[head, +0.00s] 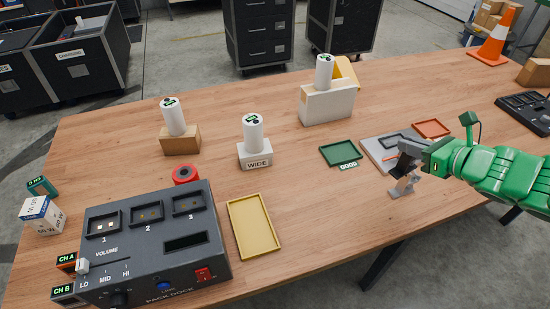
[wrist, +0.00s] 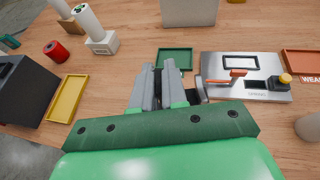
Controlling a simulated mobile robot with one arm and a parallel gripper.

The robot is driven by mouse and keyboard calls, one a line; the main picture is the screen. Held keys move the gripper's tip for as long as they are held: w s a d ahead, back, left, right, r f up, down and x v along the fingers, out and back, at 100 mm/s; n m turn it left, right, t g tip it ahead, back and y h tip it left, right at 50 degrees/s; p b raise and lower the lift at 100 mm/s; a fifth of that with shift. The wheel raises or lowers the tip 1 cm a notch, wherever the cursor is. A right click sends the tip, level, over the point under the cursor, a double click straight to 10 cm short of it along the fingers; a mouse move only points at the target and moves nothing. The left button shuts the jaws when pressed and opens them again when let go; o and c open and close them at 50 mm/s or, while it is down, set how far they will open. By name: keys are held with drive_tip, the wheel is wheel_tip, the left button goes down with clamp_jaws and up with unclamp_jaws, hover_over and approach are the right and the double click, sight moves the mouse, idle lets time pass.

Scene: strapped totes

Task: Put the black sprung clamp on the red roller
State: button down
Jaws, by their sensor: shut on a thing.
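The red roller (head: 186,174) sits on the table behind the dark control box, which hides its lower part in the head view. It shows whole at the left in the wrist view (wrist: 57,51). My gripper (head: 403,187) is at the right, above the table in front of the grey plate and far from the roller. In the wrist view its two grey fingers (wrist: 159,75) are close together, with a narrow dark piece between them. This looks like the black sprung clamp (wrist: 159,76), mostly hidden by the fingers.
The dark control box (head: 165,260) fills the front left, with a yellow tray (head: 254,226) beside it. White cylinders stand on several blocks, one block marked WIDE (head: 256,158). A green tray (head: 339,154) and grey plate (head: 377,153) lie near my gripper. Bare table lies between gripper and yellow tray.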

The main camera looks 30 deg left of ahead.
drive_tip(key=s+a+r+n+g+y, duration=0.2)
drive_tip(key=s+a+n+g, duration=0.1)
drive_tip(key=a, duration=1.1)
drive_tip(key=s+a+r+n+g, duration=0.2)
drive_tip(key=s+a+n+g, duration=0.25)
drive_tip(key=s+a, duration=0.85)
drive_tip(key=s+a+r+n+g, duration=0.2)
drive_tip(key=s+a+n+g, duration=0.25)
drive_tip(key=s+a, duration=0.85)
drive_tip(key=shift+m+h, duration=0.4)
drive_tip(key=w+a+f, duration=0.2)
drive_tip(key=a+f, duration=0.2)
drive_tip(key=w+a+f, duration=0.3)
drive_tip(key=a+f, duration=0.1)
drive_tip(key=a, duration=0.1)
drive_tip(key=w+a+f, duration=0.3)
drive_tip(key=a+f, duration=0.1)
drive_tip(key=f, duration=0.1)
drive_tip(key=shift+a, duration=0.3)
drive_tip(key=shift+r, duration=0.1)
drive_tip(key=c, duration=1.2)
unclamp_jaws()
